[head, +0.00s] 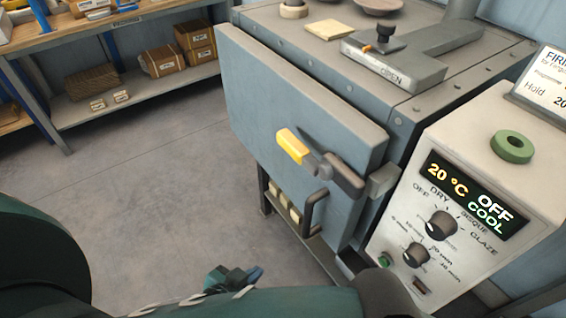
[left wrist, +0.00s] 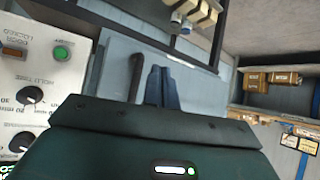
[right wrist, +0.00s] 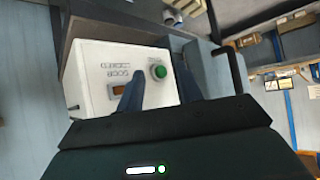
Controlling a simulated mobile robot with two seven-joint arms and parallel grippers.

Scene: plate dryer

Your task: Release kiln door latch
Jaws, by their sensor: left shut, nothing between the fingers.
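The grey-blue kiln door (head: 275,95) stands against the front of the kiln. Its latch (head: 343,178) is a dark lever with a yellow grip (head: 293,146) pointing up and left; the dark end lies beside a grey catch (head: 383,180) at the door's right edge. A black pull handle (head: 313,213) sits below the latch and also shows in the left wrist view (left wrist: 137,77). My left gripper (head: 234,279) is shut and empty, low in front of the door, apart from the latch. My right gripper (right wrist: 159,94) is open and empty, facing the control box.
The control box (head: 400,240) with knobs and a display stands right of the door. A shelf (head: 140,92) with cartons stands at the back left. The floor (head: 150,180) before the door is clear.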

